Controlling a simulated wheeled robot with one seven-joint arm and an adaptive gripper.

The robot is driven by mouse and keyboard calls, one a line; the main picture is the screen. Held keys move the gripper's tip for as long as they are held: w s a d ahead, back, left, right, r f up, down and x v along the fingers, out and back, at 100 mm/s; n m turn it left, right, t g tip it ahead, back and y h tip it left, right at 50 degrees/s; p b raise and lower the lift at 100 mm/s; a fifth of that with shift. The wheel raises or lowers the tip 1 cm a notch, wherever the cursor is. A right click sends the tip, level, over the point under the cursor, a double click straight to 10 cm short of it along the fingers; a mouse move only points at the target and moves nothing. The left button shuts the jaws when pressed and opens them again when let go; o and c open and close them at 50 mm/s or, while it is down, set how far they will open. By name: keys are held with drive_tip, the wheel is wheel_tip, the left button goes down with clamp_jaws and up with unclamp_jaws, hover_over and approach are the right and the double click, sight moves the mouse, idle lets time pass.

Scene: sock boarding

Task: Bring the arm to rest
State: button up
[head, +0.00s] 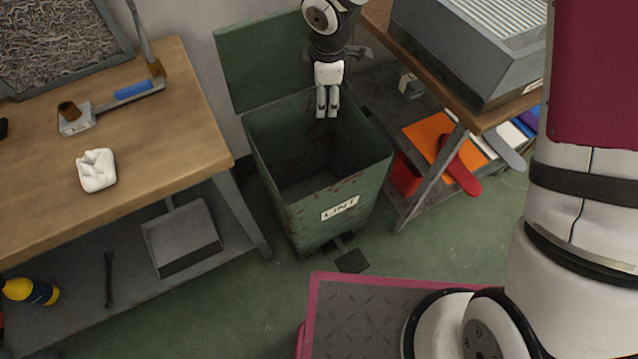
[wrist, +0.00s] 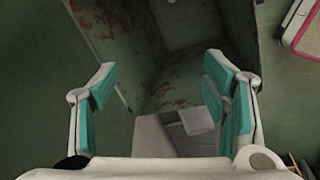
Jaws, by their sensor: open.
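My gripper (head: 327,102) hangs above the green bin marked LINT (head: 372,172) in the head view, with its fingers pointing down over the bin's opening. In the wrist view my gripper (wrist: 162,105) shows two teal-padded fingers held wide apart with nothing between them. Below them in that view is the inside of the bin (wrist: 110,25), with rust-stained walls. A pale flat-sided shape (wrist: 155,135) lies in the bin; I cannot tell what it is. My arm comes down from the top of the head view.
The bin's lid (head: 262,60) stands open behind it. At the right a table (head: 490,118) bears a grey machine (head: 460,45).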

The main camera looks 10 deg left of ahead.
drive_tip(key=shift+s+r, duration=0.1)
drive_tip(key=shift+r, duration=0.25)
